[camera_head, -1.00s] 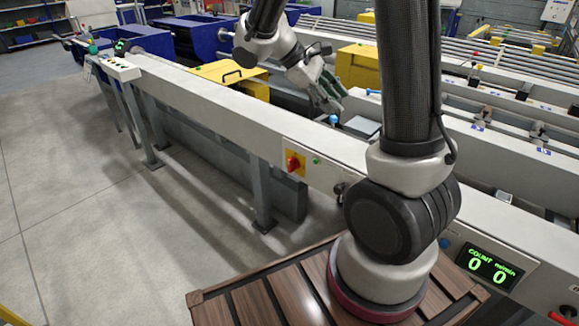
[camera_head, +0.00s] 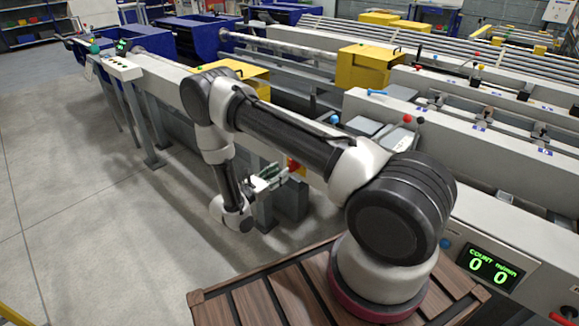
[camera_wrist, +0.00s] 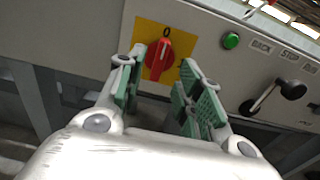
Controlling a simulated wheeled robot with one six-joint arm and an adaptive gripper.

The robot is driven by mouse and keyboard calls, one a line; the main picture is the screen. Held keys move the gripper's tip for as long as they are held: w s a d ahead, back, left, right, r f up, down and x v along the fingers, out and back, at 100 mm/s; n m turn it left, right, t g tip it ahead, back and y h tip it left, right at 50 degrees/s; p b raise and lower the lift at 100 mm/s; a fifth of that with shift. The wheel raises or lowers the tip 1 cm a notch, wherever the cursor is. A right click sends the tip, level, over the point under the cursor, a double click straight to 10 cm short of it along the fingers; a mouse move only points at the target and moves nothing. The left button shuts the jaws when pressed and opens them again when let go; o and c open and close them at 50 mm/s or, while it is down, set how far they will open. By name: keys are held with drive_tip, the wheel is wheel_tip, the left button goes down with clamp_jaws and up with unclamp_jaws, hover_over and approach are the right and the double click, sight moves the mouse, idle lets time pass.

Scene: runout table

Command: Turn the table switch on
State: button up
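The table switch is a red rotary knob (camera_wrist: 159,60) on a yellow plate (camera_wrist: 178,35) on the side of the grey runout table. In the head view the red knob (camera_head: 294,167) shows just beyond my gripper. My gripper (camera_wrist: 158,85) is open, with a green-padded finger on each side below the knob in the wrist view. The knob appears between the fingertips, but I cannot tell whether they touch it. In the head view my gripper (camera_head: 276,180) points right toward the switch, partly hiding the yellow plate.
A green button (camera_wrist: 231,41) sits right of the plate, with BACK and STOP labels beyond it. A black-knobbed lever (camera_wrist: 277,95) sticks out at the right. A green COUNT display (camera_head: 489,267) shows zeros. The floor (camera_head: 90,220) left of the table is clear.

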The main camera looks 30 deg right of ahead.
drive_tip(key=x, duration=0.6)
drive_tip(key=shift+d, duration=0.2)
clamp_jaws()
